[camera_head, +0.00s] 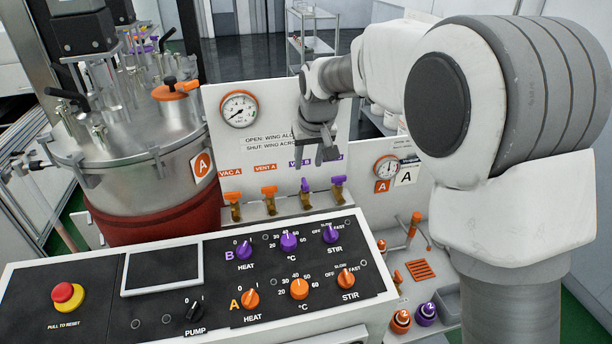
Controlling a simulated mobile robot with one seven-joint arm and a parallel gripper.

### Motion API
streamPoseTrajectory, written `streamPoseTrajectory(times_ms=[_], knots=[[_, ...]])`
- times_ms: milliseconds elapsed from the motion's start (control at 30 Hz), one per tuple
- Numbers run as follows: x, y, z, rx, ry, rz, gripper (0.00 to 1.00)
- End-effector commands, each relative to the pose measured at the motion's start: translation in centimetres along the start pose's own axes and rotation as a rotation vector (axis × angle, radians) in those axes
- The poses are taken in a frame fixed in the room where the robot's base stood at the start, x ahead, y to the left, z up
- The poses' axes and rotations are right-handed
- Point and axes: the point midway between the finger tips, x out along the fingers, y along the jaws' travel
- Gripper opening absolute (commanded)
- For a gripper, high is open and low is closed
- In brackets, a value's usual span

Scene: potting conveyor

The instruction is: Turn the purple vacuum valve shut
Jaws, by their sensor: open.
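The purple vacuum valve (305,186) is third from the left in a row of small brass valves on a ledge. Its purple wing looks narrow and points along the valve, unlike the crosswise wings of the others. My gripper (319,160) is open and points down in front of the white panel, just above this valve and slightly right of it. It appears apart from the valve and holds nothing. It partly hides the purple label above the valve and the end of the OPEN/SHUT sign (268,140).
Two orange-winged valves, vacuum (232,198) and vent (268,191), stand left; a purple vent valve (339,181) stands close on the right. A gauge (239,109) is on the panel. The knob console (180,265) lies in front, the steel vessel (125,165) at left.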

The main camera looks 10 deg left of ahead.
Motion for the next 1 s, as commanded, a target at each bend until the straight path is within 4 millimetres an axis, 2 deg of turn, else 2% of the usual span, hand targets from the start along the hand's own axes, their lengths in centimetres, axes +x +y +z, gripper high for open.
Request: streamPoseTrajectory(times_ms=[33,200,400,600,867,1000], knots=[[1.2,0.0,0.1,0.0,-0.006,0.0,0.44],[4.7,0.0,0.0,0.0,-0.004,0.0,0.44],[7.4,0.0,0.0,0.0,-0.002,0.0,0.44],[8.5,0.0,0.0,-0.001,0.0,0.0,0.44],[8.6,0.0,0.0,0.0,0.0,0.0,0.44],[8.6,0.0,0.0,0.0,0.0,0.0,0.19]])
